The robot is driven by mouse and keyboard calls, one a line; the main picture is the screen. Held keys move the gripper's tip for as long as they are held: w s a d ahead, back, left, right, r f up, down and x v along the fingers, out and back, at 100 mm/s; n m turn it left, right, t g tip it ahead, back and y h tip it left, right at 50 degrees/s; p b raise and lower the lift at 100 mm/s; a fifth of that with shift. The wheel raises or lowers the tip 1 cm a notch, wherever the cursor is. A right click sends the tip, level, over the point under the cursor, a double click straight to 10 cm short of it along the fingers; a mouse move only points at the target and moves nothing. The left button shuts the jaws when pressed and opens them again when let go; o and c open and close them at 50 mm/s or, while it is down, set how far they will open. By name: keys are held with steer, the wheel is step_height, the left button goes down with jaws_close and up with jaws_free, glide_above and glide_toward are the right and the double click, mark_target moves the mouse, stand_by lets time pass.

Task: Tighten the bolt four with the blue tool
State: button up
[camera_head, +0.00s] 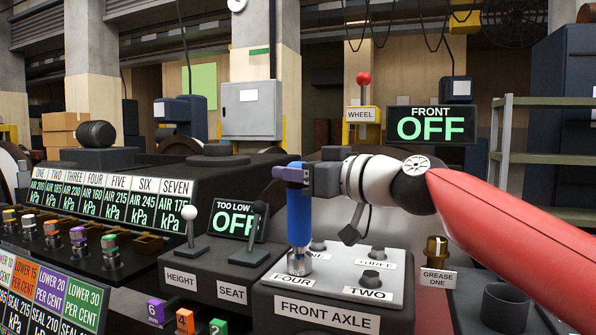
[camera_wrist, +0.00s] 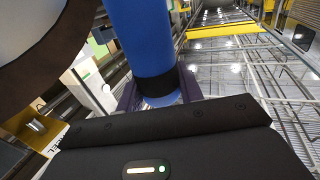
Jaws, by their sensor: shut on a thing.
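The blue tool (camera_head: 299,215) stands upright with its metal socket end down at the spot marked FOUR on the front axle block (camera_head: 343,318). Bolt four itself is hidden under the socket. My gripper (camera_head: 292,175) is shut on the upper part of the blue tool. In the wrist view the blue tool (camera_wrist: 145,45) with its black band runs between the fingers of my gripper (camera_wrist: 160,92). Bolt two (camera_head: 371,277) and bolt three (camera_head: 378,253) stand on the same block. Bolt one (camera_head: 318,244) is behind the tool.
A HEIGHT lever (camera_head: 191,215) and a SEAT lever (camera_head: 259,210) stand left of the block. A grease fitting (camera_head: 436,250) and a dark cup (camera_head: 505,305) are to the right. Coloured numbered blocks (camera_head: 185,320) lie in front. A FRONT OFF display (camera_head: 431,125) is behind.

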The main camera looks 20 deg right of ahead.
steer(key=shift+r+p, duration=2.15)
steer(key=shift+r, duration=1.3)
